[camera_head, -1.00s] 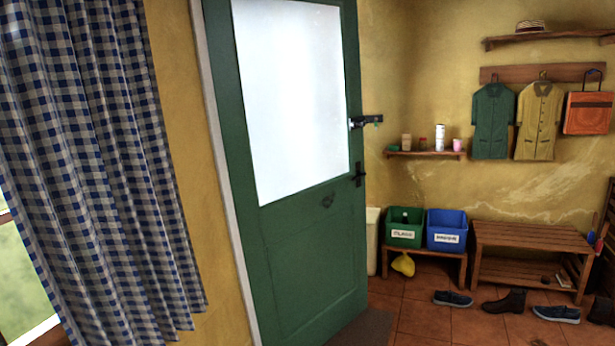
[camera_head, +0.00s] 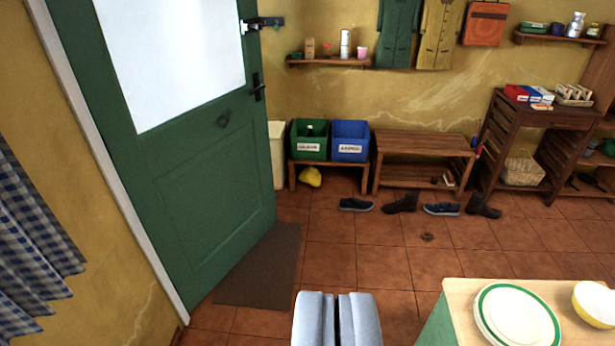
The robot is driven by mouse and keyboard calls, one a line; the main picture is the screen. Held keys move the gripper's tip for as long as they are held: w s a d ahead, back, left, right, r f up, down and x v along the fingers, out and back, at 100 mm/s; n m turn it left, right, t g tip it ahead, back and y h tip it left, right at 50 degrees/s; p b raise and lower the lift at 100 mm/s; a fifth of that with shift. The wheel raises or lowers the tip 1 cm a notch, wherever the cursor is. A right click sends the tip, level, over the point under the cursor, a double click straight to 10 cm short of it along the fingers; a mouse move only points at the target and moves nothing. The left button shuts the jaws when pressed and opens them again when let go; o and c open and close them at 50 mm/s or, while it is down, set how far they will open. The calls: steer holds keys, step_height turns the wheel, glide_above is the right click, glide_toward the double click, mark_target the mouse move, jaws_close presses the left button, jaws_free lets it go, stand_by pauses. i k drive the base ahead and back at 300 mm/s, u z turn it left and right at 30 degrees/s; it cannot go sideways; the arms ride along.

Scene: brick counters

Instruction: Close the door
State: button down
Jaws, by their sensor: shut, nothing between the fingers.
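The green door (camera_head: 190,190) with a frosted glass pane (camera_head: 170,55) stands at the left, swung open into the room, its free edge at the right. A black handle (camera_head: 258,88) and a bolt latch (camera_head: 263,24) are on that free edge. My gripper (camera_head: 337,300) shows at the bottom middle, its two grey fingers together with nothing between them. It is apart from the door, in front of it and to its right in the picture. The far face of the door is hidden.
A brown mat (camera_head: 262,268) lies on the tiled floor by the door. A counter with a green-rimmed plate (camera_head: 517,320) and a yellow bowl (camera_head: 595,305) is at the bottom right. Bins, a wooden bench (camera_head: 425,147) and several shoes line the back wall. The middle floor is clear.

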mark_target(199, 183)
steer(key=u, duration=0.2)
steer(key=i, duration=3.95)
steer(key=z, duration=0.2)
